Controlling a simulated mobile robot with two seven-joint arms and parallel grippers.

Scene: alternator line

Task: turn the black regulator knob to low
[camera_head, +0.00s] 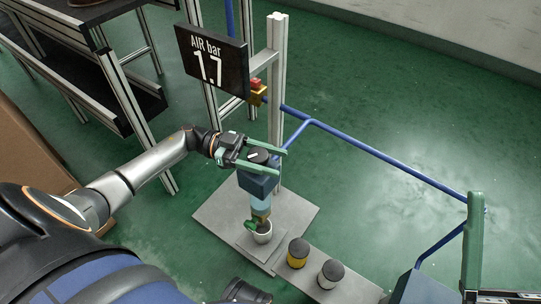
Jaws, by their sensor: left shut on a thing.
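The black regulator knob (260,156) sits on top of a dark blue regulator body (258,181), with a light mark on its top. My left gripper (281,161) is shut on the knob, with one green finger on its far side and one on its near side. A black display (212,62) behind reads "AIR bar 1.7". My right gripper (474,238) shows only in part at the lower right edge, as one upright green finger; its opening cannot be made out.
Below the regulator are a brass fitting, a green lever and a white cup (263,236). Blue pipes (390,163) run right from the metal post (276,100). A dark rack (120,85) stands at left.

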